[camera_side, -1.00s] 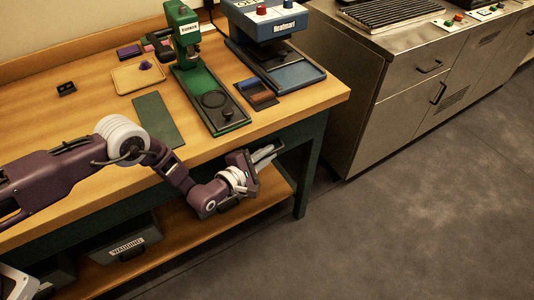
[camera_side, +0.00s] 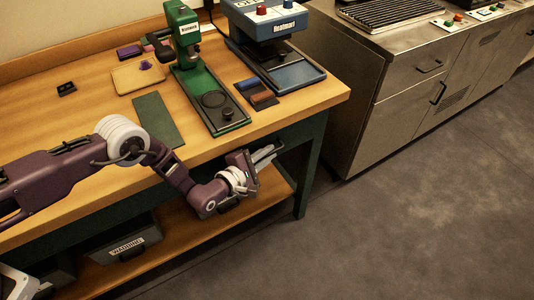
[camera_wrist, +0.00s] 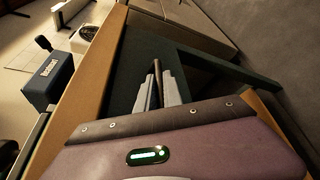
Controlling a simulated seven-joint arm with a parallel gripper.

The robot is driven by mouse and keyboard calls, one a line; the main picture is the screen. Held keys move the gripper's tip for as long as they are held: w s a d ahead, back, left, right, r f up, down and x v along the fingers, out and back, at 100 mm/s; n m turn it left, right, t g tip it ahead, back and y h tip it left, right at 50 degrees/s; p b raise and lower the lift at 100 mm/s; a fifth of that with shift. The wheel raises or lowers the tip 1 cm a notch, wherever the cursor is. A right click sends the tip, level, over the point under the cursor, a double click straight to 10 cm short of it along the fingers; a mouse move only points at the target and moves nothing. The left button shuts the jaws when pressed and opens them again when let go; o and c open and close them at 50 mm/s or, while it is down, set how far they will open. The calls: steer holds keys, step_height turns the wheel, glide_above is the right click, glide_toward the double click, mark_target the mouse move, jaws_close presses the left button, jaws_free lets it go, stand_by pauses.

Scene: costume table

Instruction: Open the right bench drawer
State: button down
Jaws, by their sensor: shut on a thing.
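The wooden-topped bench (camera_side: 75,190) has a dark green frame. My gripper (camera_side: 266,153) is at the bench's front, just below the top's edge near its right end. In the wrist view, my gripper's (camera_wrist: 158,92) two grey fingers are closed on a thin dark bar, the right drawer's handle (camera_wrist: 157,70). The dark green front (camera_wrist: 125,75) lies just beyond the fingers. In the side view my gripper and wrist hide most of the drawer front. No gap at the drawer shows in either view.
A green press (camera_side: 190,55) and a blue heat press (camera_side: 275,50) stand on the bench. A grey bin (camera_side: 125,245) sits on the lower shelf (camera_side: 190,230). A steel cabinet (camera_side: 400,105) stands to the right. The floor in front (camera_side: 400,230) is clear.

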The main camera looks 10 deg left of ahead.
steer(key=s+d, duration=2)
steer(key=shift+s+d, duration=0.2)
steer(key=shift+s, duration=0.05)
steer(key=c, duration=1.8)
jaws_free()
steer(key=shift+o, duration=0.2)
steer(key=v, duration=0.7)
